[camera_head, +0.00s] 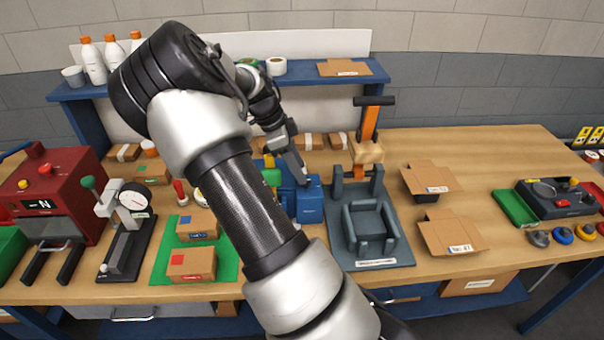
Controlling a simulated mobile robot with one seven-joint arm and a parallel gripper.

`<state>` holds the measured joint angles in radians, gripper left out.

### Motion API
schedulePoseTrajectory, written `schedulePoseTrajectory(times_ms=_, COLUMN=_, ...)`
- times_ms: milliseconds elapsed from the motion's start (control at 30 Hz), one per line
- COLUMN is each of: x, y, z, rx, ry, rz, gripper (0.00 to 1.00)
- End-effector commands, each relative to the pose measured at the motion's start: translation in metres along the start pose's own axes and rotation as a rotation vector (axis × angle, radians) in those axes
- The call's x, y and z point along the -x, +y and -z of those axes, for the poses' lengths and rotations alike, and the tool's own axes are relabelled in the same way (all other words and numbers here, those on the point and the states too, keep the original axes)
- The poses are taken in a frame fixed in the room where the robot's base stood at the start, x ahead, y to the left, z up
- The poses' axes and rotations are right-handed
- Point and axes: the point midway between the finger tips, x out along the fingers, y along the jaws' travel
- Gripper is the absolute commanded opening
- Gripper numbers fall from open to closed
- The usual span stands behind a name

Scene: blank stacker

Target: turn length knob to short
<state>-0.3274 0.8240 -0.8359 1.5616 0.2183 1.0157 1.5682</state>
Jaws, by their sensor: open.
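My arm crosses the middle of the camera_head view and bends back down toward a blue machine (311,207) on the workbench. My gripper (301,178) is open, just above and at the blue machine's top; I cannot tell whether it touches it. Much of the machine is hidden behind my forearm. A yellow part (269,161) and a green part (271,177) show at its left. I cannot make out which part is the length knob, or its setting.
A dark grey press-like fixture (373,225) with an orange lever (369,122) stands right of the machine. Cartons stand on a green mat (162,262) to the left. Open cartons (452,232) lie at right. A blue shelf (365,75) runs along the back.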

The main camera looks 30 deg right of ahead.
Motion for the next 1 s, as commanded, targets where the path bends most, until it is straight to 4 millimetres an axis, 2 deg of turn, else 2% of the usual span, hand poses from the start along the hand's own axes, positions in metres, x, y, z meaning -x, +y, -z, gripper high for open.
schedulePoseTrajectory(times_ms=100, x=-0.017, y=0.000, z=0.000, rx=0.000, ry=0.000, rz=-0.002, gripper=0.42)
schedulePoseTrajectory(times_ms=200, x=-0.025, y=0.000, z=0.000, rx=0.000, ry=-0.001, rz=-0.001, gripper=0.42)
schedulePoseTrajectory(times_ms=567, x=-0.030, y=0.000, z=0.000, rx=0.000, ry=-0.001, rz=0.001, gripper=0.42)
schedulePoseTrajectory(times_ms=800, x=-0.030, y=0.000, z=0.000, rx=0.000, ry=-0.001, rz=0.001, gripper=0.03)
schedulePoseTrajectory(times_ms=1000, x=-0.032, y=0.001, z=-0.001, rx=0.059, ry=-0.003, rz=0.026, gripper=0.01)
